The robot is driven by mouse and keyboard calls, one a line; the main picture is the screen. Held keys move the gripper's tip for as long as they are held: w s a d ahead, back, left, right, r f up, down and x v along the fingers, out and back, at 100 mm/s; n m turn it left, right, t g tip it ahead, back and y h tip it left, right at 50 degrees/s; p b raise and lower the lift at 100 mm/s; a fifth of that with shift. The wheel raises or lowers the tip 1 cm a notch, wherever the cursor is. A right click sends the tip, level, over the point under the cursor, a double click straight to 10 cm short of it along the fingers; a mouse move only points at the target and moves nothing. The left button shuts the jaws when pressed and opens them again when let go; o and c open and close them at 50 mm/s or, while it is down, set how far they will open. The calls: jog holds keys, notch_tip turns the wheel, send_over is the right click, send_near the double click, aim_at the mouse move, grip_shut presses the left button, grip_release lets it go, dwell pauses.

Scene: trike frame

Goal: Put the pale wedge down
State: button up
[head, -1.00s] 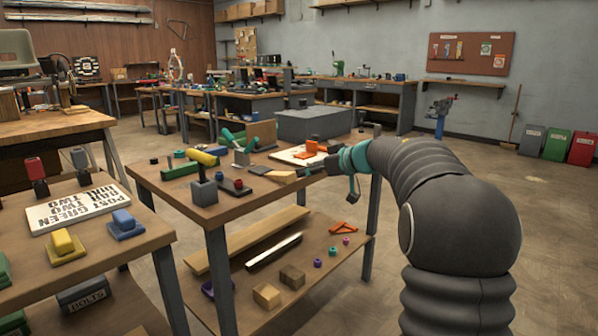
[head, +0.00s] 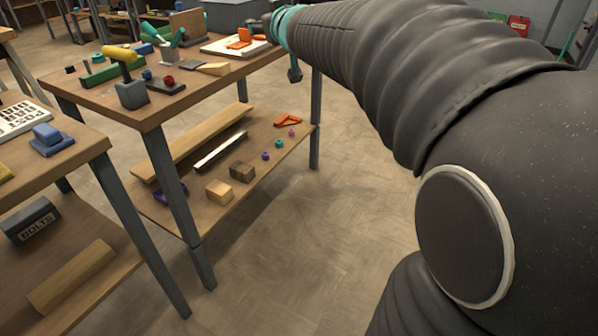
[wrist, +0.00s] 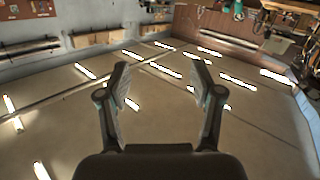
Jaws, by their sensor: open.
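The pale wedge (head: 214,69) lies on the top of the middle workbench (head: 150,110), near its front edge, in the head view. Nothing holds it. My gripper shows in the wrist view (wrist: 162,78) with its two fingers spread and nothing between them. The fingers are hard to make out there. The wrist view faces the ceiling lights, so the wedge is not in it.
A grey block with a yellow-headed tool (head: 132,94), a dark base with a red knob (head: 168,80) and a white board with an orange part (head: 238,42) are near the wedge. The lower shelf (head: 215,190) holds bars and blocks. Floor at the centre is clear.

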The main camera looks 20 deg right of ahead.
jog(key=s+a+f+g, duration=0.2)
jog(key=s+f+g, duration=0.1)
jog(key=s+f, duration=0.5)
jog(key=s+a+f+m+g, duration=0.1)
jog(key=s+a+f+g, duration=0.2)
jog(key=s+f, duration=0.5)
jog(key=s+a+f+g, duration=0.3)
jog(key=s+f+g, duration=0.2)
jog(key=s, duration=1.3)
notch_tip(320, 180, down, 4)
jog(key=shift+s+a+r+y, duration=0.15)
jog(key=shift+y, duration=0.15)
